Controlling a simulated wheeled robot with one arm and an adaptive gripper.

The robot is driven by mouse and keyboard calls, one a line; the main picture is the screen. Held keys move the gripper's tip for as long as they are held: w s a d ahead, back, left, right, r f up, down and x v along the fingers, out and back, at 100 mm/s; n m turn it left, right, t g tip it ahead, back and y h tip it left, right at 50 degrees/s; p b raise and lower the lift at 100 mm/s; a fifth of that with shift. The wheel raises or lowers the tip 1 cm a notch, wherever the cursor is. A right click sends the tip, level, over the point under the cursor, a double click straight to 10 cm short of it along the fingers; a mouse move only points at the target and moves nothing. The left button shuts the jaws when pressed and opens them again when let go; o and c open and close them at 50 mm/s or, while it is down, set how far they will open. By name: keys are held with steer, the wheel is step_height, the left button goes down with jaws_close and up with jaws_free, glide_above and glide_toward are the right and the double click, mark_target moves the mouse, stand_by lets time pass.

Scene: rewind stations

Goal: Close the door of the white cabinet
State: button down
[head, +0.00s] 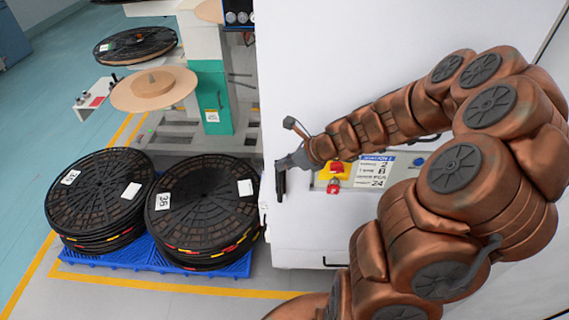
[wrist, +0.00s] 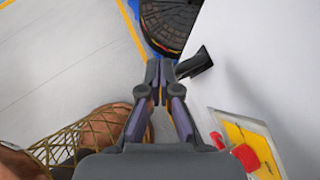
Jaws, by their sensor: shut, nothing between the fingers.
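The white cabinet (head: 330,60) fills the middle of the head view, and its white face also shows at the right of the wrist view (wrist: 260,50). I cannot tell how far its door stands open. A black handle (wrist: 197,63) sticks out near the face's edge in the wrist view. My gripper (wrist: 158,66) is shut and empty, with its fingertips just left of the handle; I cannot tell whether they touch it. In the head view my gripper (head: 281,182) is at the left edge of the white face, and my arm hides part of the cabinet.
A panel with a yellow-and-red switch (head: 335,170) is on the cabinet face, right of my gripper. Black reels (head: 205,205) stand stacked on a blue pallet (head: 150,255) to the left. A reel stand (head: 210,80) is behind them. Yellow-lined floor is clear at far left.

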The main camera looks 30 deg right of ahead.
steer(key=s+a+r+n+g+b, duration=0.1)
steer(key=s+a+r+n+g, duration=0.2)
steer(key=s+a+n, duration=0.5)
steer(key=s+a+r+n+g, duration=0.3)
steer(key=s+a+n, duration=0.2)
steer(key=s+n, duration=0.4)
steer(key=s+d+r+n+g+h, duration=0.1)
steer(key=s+d+n+h, duration=0.4)
steer(key=s+n, duration=0.6)
steer(key=shift+s+g+h, duration=0.3)
steer(key=shift+s+g, duration=0.6)
